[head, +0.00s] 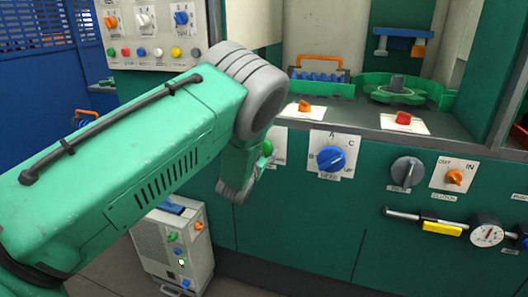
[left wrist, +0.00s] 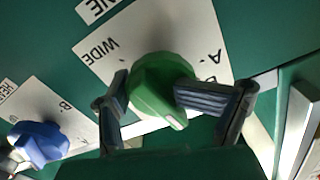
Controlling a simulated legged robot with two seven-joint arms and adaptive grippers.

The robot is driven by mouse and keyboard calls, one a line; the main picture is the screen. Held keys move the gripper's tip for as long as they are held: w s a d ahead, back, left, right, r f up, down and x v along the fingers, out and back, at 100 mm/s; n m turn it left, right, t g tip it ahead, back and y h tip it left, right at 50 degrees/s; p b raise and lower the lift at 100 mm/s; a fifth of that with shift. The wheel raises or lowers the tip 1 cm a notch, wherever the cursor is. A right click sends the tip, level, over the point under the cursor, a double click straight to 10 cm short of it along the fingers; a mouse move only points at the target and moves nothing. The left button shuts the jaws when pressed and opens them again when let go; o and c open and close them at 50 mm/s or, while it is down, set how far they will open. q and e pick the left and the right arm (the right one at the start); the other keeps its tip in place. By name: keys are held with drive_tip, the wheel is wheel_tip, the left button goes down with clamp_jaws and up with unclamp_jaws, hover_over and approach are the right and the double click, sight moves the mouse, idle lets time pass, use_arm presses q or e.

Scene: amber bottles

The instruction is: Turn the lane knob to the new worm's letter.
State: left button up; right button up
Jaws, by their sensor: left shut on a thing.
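The green knob (left wrist: 160,85) fills the middle of the left wrist view, on a white plate (left wrist: 125,30) that reads "WIDE" and "A", with another letter partly hidden. A label ending in "NE" is cut off at the top edge. My left gripper (left wrist: 148,90) is shut on the knob, one finger on each side. A pale mark on the knob points to the lower right in this view. In the head view my left gripper (head: 238,178) hides most of the knob; a green sliver (head: 267,147) shows. My right gripper is not in view. No worm can be made out.
A blue knob (head: 331,159) with letters A, B and C sits just right of the green one. A grey knob (head: 407,172) and orange knob (head: 454,177) are further right. Red (head: 403,118) and orange (head: 305,106) switches sit on the ledge above.

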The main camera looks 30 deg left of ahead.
use_arm(q)
drive_tip(key=shift+w+r, duration=0.2)
drive_tip(key=shift+r, duration=0.3)
drive_tip(key=o, duration=1.2)
drive_tip(key=shift+r, duration=0.1)
drive_tip(key=shift+s, duration=0.15)
drive_tip(key=shift+s+d+f, duration=0.1)
drive_tip(key=shift+s+f, duration=0.15)
drive_tip(key=v, duration=1.1)
drive_tip(key=shift+s+d, duration=0.15)
drive_tip(key=shift+s, duration=0.05)
drive_tip(key=shift+f, duration=0.15)
